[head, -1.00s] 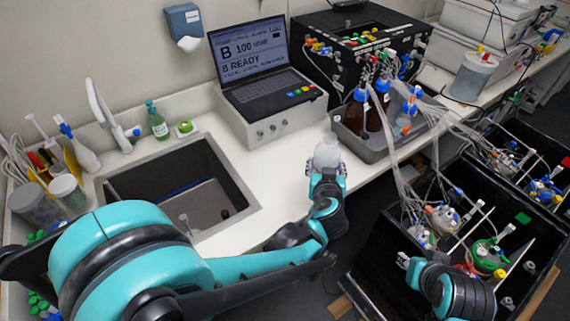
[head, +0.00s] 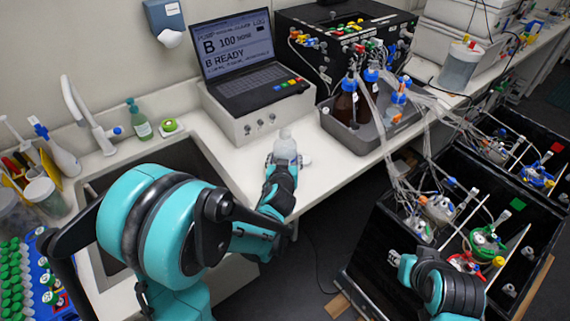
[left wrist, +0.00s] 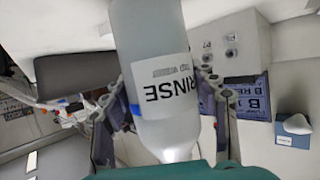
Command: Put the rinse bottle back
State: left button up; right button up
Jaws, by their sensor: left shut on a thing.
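The rinse bottle (head: 285,146) is whitish and translucent, with a narrower top. My left gripper (head: 283,161) is shut around it over the front part of the white counter. I cannot tell whether its base touches the counter; the gripper hides its lower part. In the left wrist view the bottle (left wrist: 165,60) stands between both fingers, with a "RINSE" label and a blue mark. A small flat white piece (head: 305,160) shows on the counter just right of the bottle. My right gripper (head: 394,257) is beside the black box at lower right, its fingers too small to read.
A grey tray (head: 335,130) with brown and clear blue-capped bottles stands right of the rinse bottle. A laptop on a white unit (head: 250,120) is behind it. The sink (head: 180,160) lies left. Tubes run to black boxes (head: 385,235) at right.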

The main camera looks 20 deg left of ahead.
pick_arm(q)
jog(key=shift+f, duration=0.6)
pick_arm(e)
jog(key=shift+f, duration=0.3)
pick_arm(q)
jog(key=shift+f, duration=0.15)
jog(key=o, duration=1.3)
jog(key=shift+c, duration=0.2)
pick_arm(e)
jog(key=shift+f, duration=0.15)
